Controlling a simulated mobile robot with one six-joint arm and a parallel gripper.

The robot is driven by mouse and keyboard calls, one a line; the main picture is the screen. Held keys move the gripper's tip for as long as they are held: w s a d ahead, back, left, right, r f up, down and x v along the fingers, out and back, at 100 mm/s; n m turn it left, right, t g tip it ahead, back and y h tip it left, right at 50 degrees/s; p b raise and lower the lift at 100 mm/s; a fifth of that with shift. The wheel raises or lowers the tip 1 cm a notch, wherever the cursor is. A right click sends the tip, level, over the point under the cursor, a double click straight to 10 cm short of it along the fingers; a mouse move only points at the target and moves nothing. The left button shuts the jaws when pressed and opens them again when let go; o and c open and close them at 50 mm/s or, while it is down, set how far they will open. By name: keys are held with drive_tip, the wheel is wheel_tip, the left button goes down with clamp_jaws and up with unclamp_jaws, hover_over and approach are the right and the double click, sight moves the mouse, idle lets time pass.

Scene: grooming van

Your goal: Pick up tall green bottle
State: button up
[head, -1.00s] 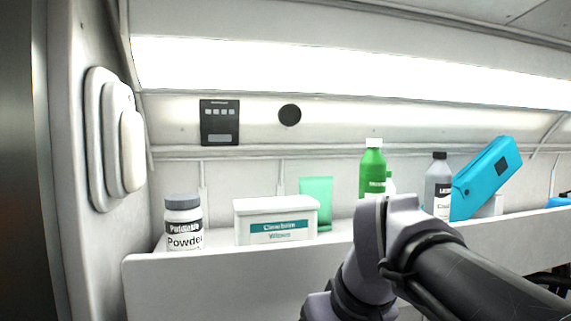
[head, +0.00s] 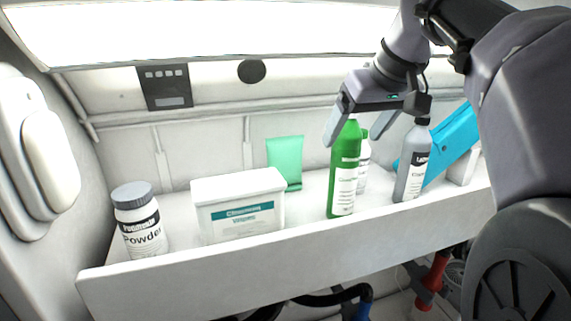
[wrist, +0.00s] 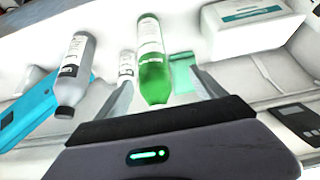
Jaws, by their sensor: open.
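The tall green bottle (head: 343,178) stands upright on the white shelf, its white label facing front. In the wrist view the green bottle (wrist: 153,62) lies between the spread fingers of my gripper (wrist: 162,80), with gaps on both sides. I cannot tell whether a finger touches it.
A small white bottle (head: 363,175) stands close behind the green one. A grey bottle (head: 411,165) and blue case (head: 450,142) are to the right. A green tube (head: 285,162), white wipes box (head: 238,205) and powder jar (head: 140,222) are left. The shelf has a raised front edge (head: 290,262).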

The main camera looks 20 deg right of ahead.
sight(348, 151)
drive_tip(key=w+f, duration=0.1)
drive_tip(key=w+d+f, duration=0.1)
drive_tip(key=f, duration=0.1)
drive_tip(key=w+f, duration=0.2)
drive_tip(key=shift+d+f, duration=0.1)
drive_tip(key=shift+d, duration=0.25)
drive_tip(key=shift+a+f, duration=0.1)
drive_tip(key=shift+f, duration=0.15)
drive_tip(key=shift+s+a, duration=0.3)
drive_tip(key=shift+w+d, duration=0.2)
drive_tip(key=shift+w, duration=0.1)
drive_tip(key=c, duration=0.9)
drive_tip(key=shift+s+a, duration=0.1)
drive_tip(key=shift+s, duration=0.05)
clamp_jaws()
